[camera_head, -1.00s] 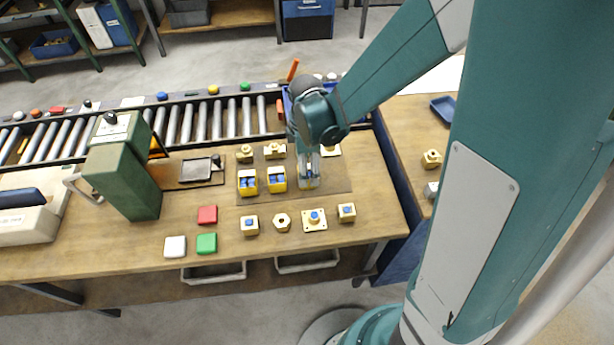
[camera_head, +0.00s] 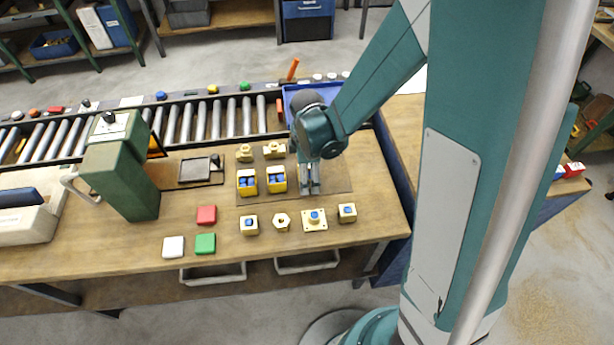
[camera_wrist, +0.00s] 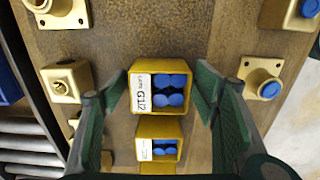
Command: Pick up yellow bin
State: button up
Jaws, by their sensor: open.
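Two yellow bins with blue parts inside stand side by side on the bench mat in the head view, a left one (camera_head: 247,190) and a middle one (camera_head: 277,187). My gripper (camera_head: 311,191) points down just right of them. In the wrist view a labelled yellow bin (camera_wrist: 160,112) with several blue caps lies between my open fingers (camera_wrist: 160,88), and no grip on it shows. This rightmost bin is hidden behind my gripper in the head view. Another yellow bin (camera_wrist: 157,132) shows below it, with a third partly cut off at the bottom edge.
Brass fittings stand close by, including a blue-capped one (camera_wrist: 265,82) at right and a square one (camera_wrist: 68,82) at left. Green (camera_head: 205,243), red (camera_head: 206,215) and white (camera_head: 173,247) blocks lie left. A roller conveyor (camera_head: 200,122) and blue crate (camera_head: 291,92) are behind.

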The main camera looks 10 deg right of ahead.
jog(key=shift+c, duration=0.6)
jog(key=c, duration=0.9)
jog(key=shift+r, duration=0.15)
jog(key=shift+r+p, duration=1)
jog(key=shift+r, duration=3.85)
